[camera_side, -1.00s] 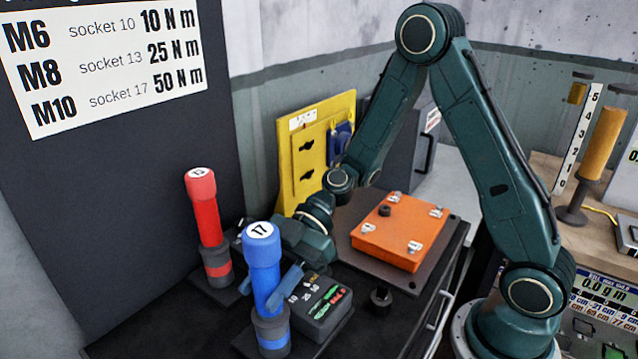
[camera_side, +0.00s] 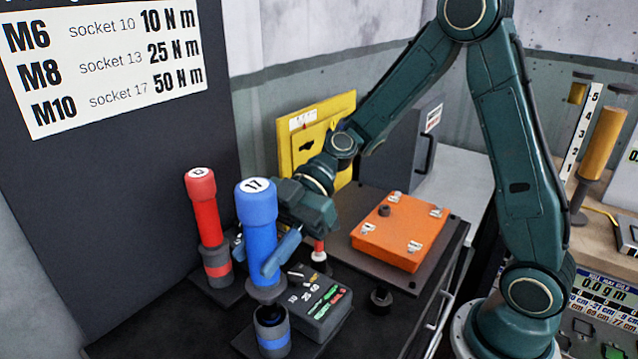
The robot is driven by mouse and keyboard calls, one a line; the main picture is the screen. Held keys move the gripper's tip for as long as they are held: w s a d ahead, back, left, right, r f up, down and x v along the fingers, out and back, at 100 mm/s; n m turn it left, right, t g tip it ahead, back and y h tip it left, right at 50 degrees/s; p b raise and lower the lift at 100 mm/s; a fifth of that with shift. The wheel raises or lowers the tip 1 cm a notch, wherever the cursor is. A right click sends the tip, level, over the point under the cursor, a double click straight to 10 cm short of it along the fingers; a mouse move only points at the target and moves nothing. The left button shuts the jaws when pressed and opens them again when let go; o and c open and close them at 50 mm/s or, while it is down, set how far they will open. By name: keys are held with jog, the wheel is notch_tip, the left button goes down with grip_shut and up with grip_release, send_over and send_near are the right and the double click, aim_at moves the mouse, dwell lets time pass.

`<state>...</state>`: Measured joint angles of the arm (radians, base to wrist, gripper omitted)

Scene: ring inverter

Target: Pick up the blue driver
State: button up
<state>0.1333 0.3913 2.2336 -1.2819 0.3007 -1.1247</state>
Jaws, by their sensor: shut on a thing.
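The blue driver (camera_side: 259,235), marked 17 on its top, is upright and raised above its dark holder with a blue band (camera_side: 272,331). The holder's open top shows below it.
A red driver (camera_side: 207,215) stands in its holder close on the left. A dark control box (camera_side: 318,302) with lit labels sits just right of the blue-banded holder. An orange plate (camera_side: 400,232) with clamps lies to the right. A yellow panel (camera_side: 300,160) stands behind.

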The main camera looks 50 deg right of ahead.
aim_at(247, 191)
notch_tip(247, 191, up, 13)
jog(key=shift+r, duration=0.2)
dwell(0.3)
jog(key=shift+a, duration=0.15)
dwell(0.4)
jog(key=shift+s+a+f, duration=0.1)
jog(key=shift+a+f, duration=0.15)
jog(key=shift+a, duration=0.3)
jog(key=s+a+f, duration=0.2)
jog(key=a+f, duration=0.1)
jog(key=a, duration=0.3)
jog(key=s+a+f, duration=0.2)
jog(key=a+f, duration=0.2)
jog(key=a, duration=0.2)
jog(key=shift+s, duration=0.4)
jog(key=shift+f, duration=0.15)
